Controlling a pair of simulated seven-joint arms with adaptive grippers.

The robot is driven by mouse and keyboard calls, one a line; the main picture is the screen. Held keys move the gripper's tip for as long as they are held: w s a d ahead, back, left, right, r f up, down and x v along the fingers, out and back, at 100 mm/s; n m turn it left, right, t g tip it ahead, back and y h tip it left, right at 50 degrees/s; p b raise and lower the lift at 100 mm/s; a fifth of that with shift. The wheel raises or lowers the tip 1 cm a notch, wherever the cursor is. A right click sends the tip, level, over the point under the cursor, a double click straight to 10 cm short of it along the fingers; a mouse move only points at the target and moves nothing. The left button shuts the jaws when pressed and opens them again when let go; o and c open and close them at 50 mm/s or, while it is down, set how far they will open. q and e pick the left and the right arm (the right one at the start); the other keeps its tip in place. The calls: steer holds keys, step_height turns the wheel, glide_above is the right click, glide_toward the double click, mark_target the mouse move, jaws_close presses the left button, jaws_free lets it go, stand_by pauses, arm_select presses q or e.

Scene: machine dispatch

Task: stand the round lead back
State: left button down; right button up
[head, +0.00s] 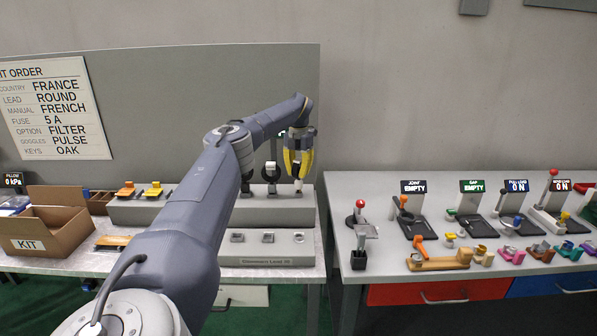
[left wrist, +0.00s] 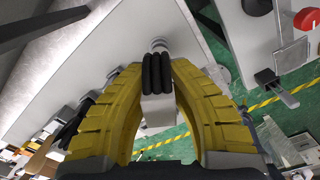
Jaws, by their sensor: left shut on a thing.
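My left gripper (head: 298,172) is over the right end of the long grey stand (head: 215,212), pointing down. In the left wrist view its yellow fingers (left wrist: 155,72) close around a lead (left wrist: 158,74) with a black coiled cord and a pale grey block. The lead's round grey end (left wrist: 158,45) is at the stand's pale surface; I cannot tell if it is seated. In the head view the fingers hide most of this lead. Another black lead (head: 272,170) stands upright to its left on the stand. My right gripper is not in view.
An order board (head: 52,108) lists lead ROUND. An open KIT box (head: 45,232) is at the left, near orange and yellow pieces (head: 126,189). A second table (head: 390,275) at the right holds several small fixtures, beyond a gap.

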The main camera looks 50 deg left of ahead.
mark_target(299, 159)
arm_select(q)
steer(key=shift+f, duration=0.55)
steer(key=c, duration=0.8)
jaws_free()
steer(key=shift+r, duration=0.15)
steer(key=shift+r, duration=2.85)
